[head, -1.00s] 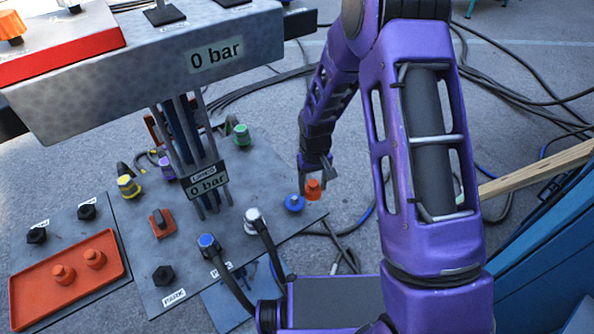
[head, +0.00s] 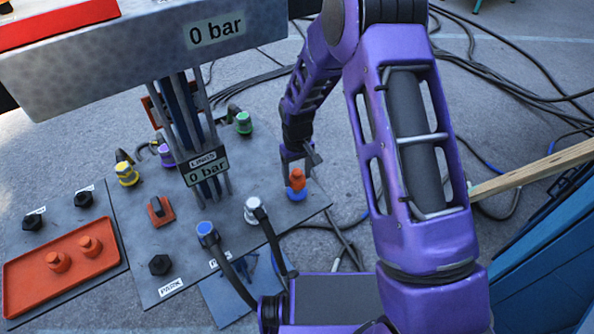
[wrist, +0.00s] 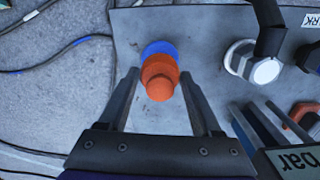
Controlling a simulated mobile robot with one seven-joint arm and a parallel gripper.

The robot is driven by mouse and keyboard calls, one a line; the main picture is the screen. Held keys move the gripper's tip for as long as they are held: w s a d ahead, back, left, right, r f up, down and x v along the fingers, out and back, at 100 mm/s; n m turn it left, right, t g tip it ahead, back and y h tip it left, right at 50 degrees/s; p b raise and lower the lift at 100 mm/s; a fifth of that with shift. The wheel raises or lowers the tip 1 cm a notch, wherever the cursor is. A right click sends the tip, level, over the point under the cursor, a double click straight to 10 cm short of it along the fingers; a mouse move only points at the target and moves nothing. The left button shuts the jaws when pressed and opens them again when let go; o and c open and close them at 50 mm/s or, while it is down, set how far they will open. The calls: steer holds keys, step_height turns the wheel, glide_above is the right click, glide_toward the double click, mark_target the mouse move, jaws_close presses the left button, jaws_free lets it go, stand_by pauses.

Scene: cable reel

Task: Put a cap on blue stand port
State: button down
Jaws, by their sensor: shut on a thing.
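The orange cap (head: 297,179) is upright at the blue stand port (head: 297,195), right over it in the head view. My gripper (head: 300,167) reaches down from above and is shut on the cap. In the wrist view the orange cap (wrist: 160,80) is between the fingertips, and it hides part of the blue port (wrist: 157,47). I cannot tell whether the cap is fully seated. Two more orange caps (head: 57,261) (head: 90,245) stand in the orange tray (head: 20,305) at the lower left.
A white port (head: 252,210) with a black hose is left of the blue port. A blue-topped connector (head: 207,233) and a black knob (head: 160,265) are farther left. Cables lie on the floor at right.

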steer(key=shift+f+b, duration=0.6)
steer(key=shift+f, duration=0.6)
steer(key=shift+f, duration=0.25)
jaws_free()
steer(key=shift+r, duration=0.1)
step_height(320, 180, up, 17)
steer(key=p, duration=0.2)
steer(key=shift+r, duration=0.15)
